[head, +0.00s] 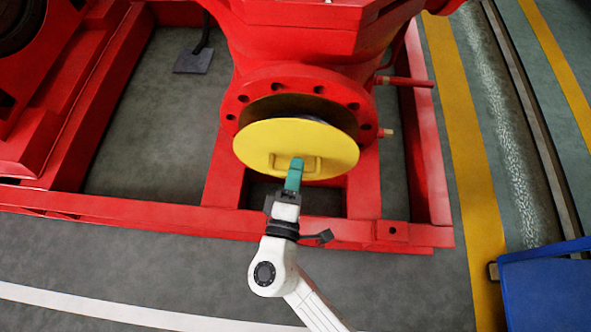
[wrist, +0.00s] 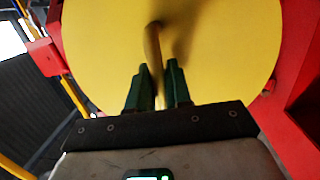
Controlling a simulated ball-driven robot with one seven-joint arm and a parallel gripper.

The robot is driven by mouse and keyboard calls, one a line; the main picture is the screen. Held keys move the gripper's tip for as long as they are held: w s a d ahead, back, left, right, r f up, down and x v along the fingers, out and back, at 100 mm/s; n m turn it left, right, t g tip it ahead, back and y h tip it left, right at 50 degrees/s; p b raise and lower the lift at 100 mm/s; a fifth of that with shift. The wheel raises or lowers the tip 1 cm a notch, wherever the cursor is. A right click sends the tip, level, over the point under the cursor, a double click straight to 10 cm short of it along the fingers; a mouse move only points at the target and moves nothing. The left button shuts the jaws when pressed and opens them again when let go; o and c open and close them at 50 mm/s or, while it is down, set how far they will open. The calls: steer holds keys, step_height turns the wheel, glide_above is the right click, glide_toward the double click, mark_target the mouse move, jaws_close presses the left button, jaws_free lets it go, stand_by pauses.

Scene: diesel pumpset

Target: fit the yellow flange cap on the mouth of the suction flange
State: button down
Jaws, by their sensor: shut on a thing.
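The yellow flange cap (head: 262,143) is a round disc with a handle on its front face. In the head view it stands in front of the red suction flange (head: 237,101), covering the lower part of the mouth. A dark gap shows between the cap's upper edge and the flange, so the cap sits apart from it there. My gripper (head: 295,175) has green fingers shut on the cap's handle. In the wrist view the cap (wrist: 100,45) fills most of the picture, and the fingers (wrist: 160,85) close around the handle bar (wrist: 153,48). The cap hides the flange's lower bolt holes.
The red base frame (head: 150,215) runs below and on both sides of the flange. A red pipe stub (head: 408,82) and a small brass fitting (head: 385,132) stick out at the right. A blue box-like object (head: 548,285) stands at the lower right. The floor in front is clear.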

mark_target(297, 151)
steer(key=shift+w+r, duration=0.1)
steer(key=shift+w, duration=2.8)
steer(key=shift+c, duration=2.4)
jaws_free()
steer(key=shift+s, duration=0.2)
steer(key=s+a, duration=0.1)
steer(key=s, duration=0.6)
steer(key=shift+f, duration=0.35)
steer(key=shift+s, duration=0.1)
steer(key=s, duration=0.6)
stand_by(0.4)
